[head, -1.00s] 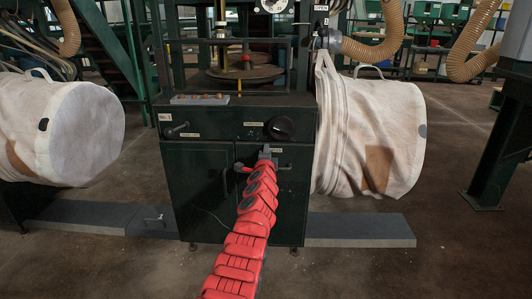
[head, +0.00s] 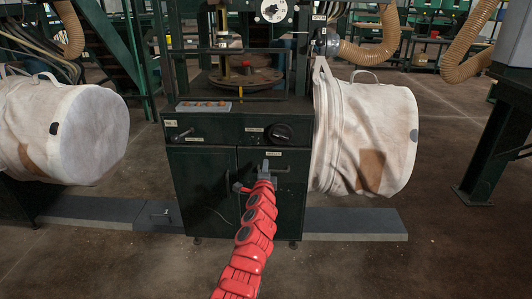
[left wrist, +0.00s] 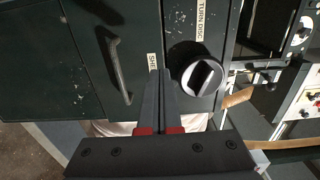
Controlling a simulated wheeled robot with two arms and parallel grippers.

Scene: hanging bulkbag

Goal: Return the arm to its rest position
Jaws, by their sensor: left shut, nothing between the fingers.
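My left arm, red and segmented, reaches up from the bottom of the head view toward the front of a dark green machine (head: 205,185). Its left gripper (head: 265,166) is in front of the cabinet doors, below the round black knob (head: 280,132). In the left wrist view the two dark fingers (left wrist: 160,75) lie together, shut and empty. Beside their tips are the knob (left wrist: 203,75), labelled "TURN DISC", and a door handle (left wrist: 115,68). I cannot tell how far the tips are from the panel. My right gripper is not in view.
Pale bulk bags hang on the left (head: 92,135) and right (head: 365,135) of the machine. Low grey plinths (head: 350,224) run along the floor. A dark post (head: 490,150) stands far right. The floor at front left and front right is clear.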

